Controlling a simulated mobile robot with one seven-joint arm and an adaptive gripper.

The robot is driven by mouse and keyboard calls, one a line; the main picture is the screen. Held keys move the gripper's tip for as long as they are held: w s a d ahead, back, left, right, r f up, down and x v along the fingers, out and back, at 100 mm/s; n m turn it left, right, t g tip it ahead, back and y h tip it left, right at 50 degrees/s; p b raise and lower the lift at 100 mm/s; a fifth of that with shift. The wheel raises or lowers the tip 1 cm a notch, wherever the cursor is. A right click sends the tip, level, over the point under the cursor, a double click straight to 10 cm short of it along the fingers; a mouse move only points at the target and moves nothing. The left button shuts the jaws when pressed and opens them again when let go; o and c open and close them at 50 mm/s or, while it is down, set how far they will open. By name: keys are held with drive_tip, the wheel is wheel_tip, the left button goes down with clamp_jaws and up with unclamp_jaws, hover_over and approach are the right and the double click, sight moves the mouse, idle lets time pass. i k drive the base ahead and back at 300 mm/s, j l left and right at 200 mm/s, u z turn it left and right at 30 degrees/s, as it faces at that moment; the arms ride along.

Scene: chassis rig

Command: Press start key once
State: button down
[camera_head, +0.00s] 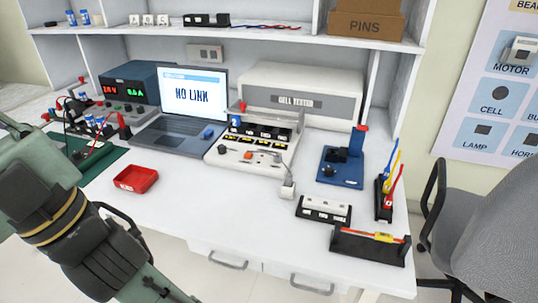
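The cell tester (300,97) is a white unit with a dark label, at the back middle of the bench. Its low white front panel (222,160) carries a row of dark slots with yellow labels, a dark knob and small orange and pale keys (262,157). The lettering on these keys is too small to read, so I cannot tell which is the start key. My green and black arm (50,215) reaches in at the lower left, well apart from the panel. My gripper's fingertips do not show.
A laptop (190,95) reading "NO LINK" stands left of the tester. A red tray (136,179), blue fixture (341,166), white block (324,209) and black holder (369,244) lie on the bench. The front middle is clear. A grey chair (495,215) stands right.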

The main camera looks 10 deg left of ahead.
sight(248, 156)
drive_tip(key=l, duration=0.55)
drive_tip(key=i+l, duration=0.15)
drive_tip(key=l, duration=0.35)
drive_tip(key=i, duration=0.5)
drive_tip(key=j+u, duration=0.05)
drive_tip(key=j, duration=0.05)
